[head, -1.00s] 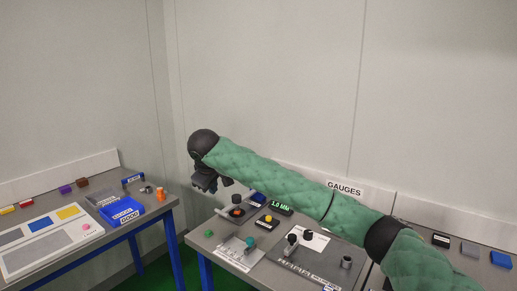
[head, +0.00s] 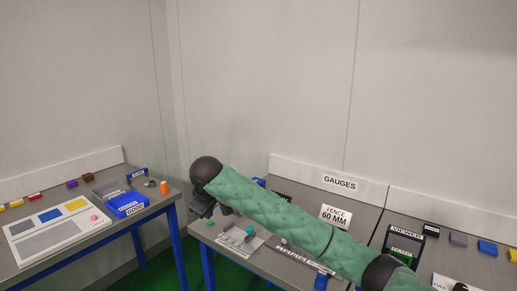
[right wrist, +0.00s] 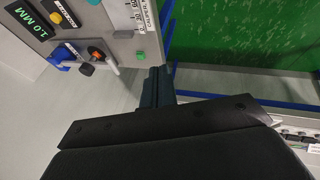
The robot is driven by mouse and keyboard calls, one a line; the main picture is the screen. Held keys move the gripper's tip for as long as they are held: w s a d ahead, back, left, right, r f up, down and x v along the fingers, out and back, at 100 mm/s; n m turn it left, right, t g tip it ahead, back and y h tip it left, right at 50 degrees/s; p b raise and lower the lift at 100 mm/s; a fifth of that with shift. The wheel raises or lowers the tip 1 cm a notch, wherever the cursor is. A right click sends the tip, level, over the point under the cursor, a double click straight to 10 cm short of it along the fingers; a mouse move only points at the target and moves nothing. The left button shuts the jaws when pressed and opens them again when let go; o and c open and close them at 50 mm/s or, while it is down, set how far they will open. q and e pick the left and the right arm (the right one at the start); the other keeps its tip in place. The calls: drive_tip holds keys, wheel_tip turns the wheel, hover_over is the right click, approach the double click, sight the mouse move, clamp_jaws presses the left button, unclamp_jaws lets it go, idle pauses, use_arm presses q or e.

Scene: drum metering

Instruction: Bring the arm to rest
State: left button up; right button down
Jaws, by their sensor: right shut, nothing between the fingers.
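My right arm, in a green quilted sleeve, reaches from the lower right across the gauge table in the head view. My right gripper (head: 203,208) hangs from the black wrist at the table's left end, partly dark and small there. In the right wrist view its fingers (right wrist: 157,88) are together with nothing between them, above the gap beside the table edge and apart from everything I can make out. My left gripper is not in view.
The gauge table (head: 375,212) carries a caliper plate (head: 238,238), a "FENCE 60 MM" sign (head: 335,216) and several blocks. A second table at left holds a blue bin (head: 127,204). Green floor (head: 225,270) lies between them.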

drive_tip(key=s+d+f+m+g+y+b, duration=0.1)
drive_tip(key=s+d+f+m+y, duration=0.15)
drive_tip(key=s+f, duration=0.85)
drive_tip(key=s+d+f+m+g+y+b, duration=0.1)
drive_tip(key=s+d+f, duration=0.3)
drive_tip(key=s+f, duration=0.7)
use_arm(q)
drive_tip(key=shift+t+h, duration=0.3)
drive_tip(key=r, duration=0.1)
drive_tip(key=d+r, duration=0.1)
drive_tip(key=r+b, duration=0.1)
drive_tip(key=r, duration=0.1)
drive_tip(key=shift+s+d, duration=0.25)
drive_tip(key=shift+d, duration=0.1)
use_arm(e)
drive_tip(key=s+d+f+m+h, duration=0.1)
drive_tip(key=s+d+f+m, duration=0.1)
drive_tip(key=s+d+f, duration=0.3)
drive_tip(key=s+d+f+m+h, duration=0.1)
drive_tip(key=s+d+f+m, duration=0.1)
drive_tip(key=s+d+f, duration=0.4)
drive_tip(key=s+d+f+m+h, duration=0.1)
drive_tip(key=s+d+f, duration=0.4)
drive_tip(key=s+d, duration=0.7)
drive_tip(key=s+m, duration=0.1)
drive_tip(key=s, duration=0.3)
drive_tip(key=shift+s+f+g, duration=0.2)
drive_tip(key=shift+g, duration=0.2)
drive_tip(key=shift+w, duration=0.1)
